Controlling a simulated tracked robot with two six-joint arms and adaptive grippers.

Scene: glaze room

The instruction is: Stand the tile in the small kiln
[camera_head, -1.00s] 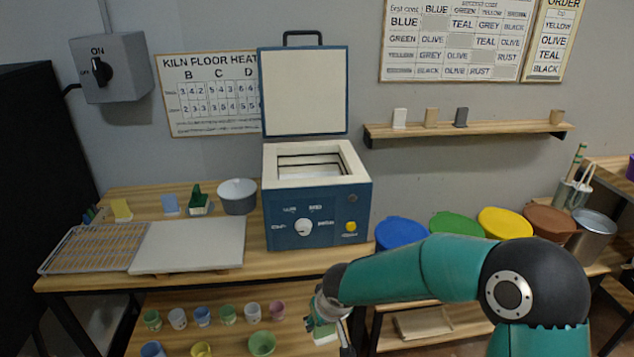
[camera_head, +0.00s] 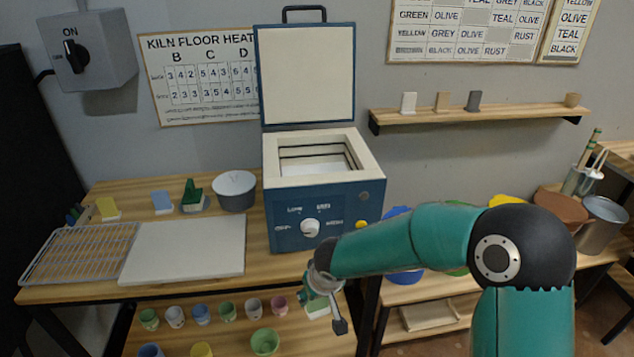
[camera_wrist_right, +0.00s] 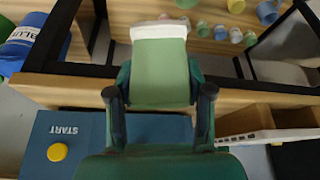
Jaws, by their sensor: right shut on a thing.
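The small kiln (camera_head: 325,212) is a blue box with a cream rim, standing on the wooden bench. Its lid (camera_head: 306,75) is raised, and the chamber (camera_head: 312,160) is open at the top, with no tile visible in it. My right gripper (camera_head: 324,287) is in front of the bench, below the kiln's front face. It is shut on a green tile (camera_wrist_right: 160,75) with a white end band; the white end points away from the gripper. The tile also shows partly in the head view (camera_head: 317,306). My left gripper is not in view.
A white board (camera_head: 185,248) and a wire rack (camera_head: 70,252) lie left of the kiln. A grey pot (camera_head: 234,191) and small coloured pieces stand behind them. Several cups sit on the lower shelf (camera_head: 230,340). A wall shelf (camera_head: 470,116) is at right.

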